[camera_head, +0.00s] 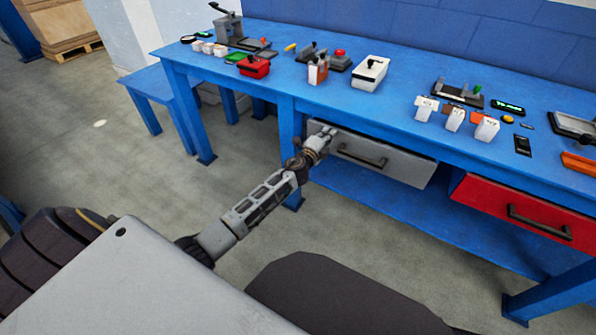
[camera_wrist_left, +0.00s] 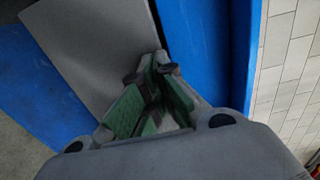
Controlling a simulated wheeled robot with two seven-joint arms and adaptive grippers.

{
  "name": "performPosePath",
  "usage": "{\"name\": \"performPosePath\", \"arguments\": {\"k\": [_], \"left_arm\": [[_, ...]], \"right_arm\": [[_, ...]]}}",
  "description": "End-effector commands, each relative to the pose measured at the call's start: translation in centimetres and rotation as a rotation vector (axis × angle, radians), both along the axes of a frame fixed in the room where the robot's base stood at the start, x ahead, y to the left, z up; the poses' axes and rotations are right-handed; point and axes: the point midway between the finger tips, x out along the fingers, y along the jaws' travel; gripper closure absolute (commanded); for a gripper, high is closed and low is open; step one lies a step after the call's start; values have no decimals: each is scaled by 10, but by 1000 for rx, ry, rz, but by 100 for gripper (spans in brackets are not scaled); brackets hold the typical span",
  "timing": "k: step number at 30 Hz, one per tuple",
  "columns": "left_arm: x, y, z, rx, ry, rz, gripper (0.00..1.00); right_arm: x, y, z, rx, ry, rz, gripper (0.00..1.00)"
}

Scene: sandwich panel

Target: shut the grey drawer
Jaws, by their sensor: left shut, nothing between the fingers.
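The grey drawer (camera_head: 400,167) hangs under the blue workbench, with a dark bar handle (camera_head: 362,154) on its front. How far it stands out from the bench is hard to tell. My left gripper (camera_head: 327,133) is shut and empty at the left end of the drawer front, away from the handle. In the left wrist view the closed green-padded fingers (camera_wrist_left: 153,62) are at the edge of a grey panel (camera_wrist_left: 95,45), beside blue bench parts. I cannot tell whether the fingertips touch the panel. My right gripper is not in view.
A red drawer (camera_head: 480,197) with a dark handle is to the right of the grey one. The blue workbench (camera_head: 395,110) carries switches, boxes and small parts. A bench leg (camera_head: 287,118) stands just left of my gripper. The floor in front is open.

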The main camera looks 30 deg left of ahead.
Motion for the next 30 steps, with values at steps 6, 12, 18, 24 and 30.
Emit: {"name": "performPosePath", "arguments": {"k": [6, 12, 18, 24, 30], "left_arm": [[8, 0, 0, 0, 0, 0, 100], [10, 0, 2, 0, -2, 1, 100], [10, 1, 3, 0, -5, 2, 100], [11, 2, 5, 0, -7, 2, 100], [10, 4, 4, 0, -6, 0, 100]], "right_arm": [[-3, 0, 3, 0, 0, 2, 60], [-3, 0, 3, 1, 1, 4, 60], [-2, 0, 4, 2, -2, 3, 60], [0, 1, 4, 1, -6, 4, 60], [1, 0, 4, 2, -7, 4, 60]]}}
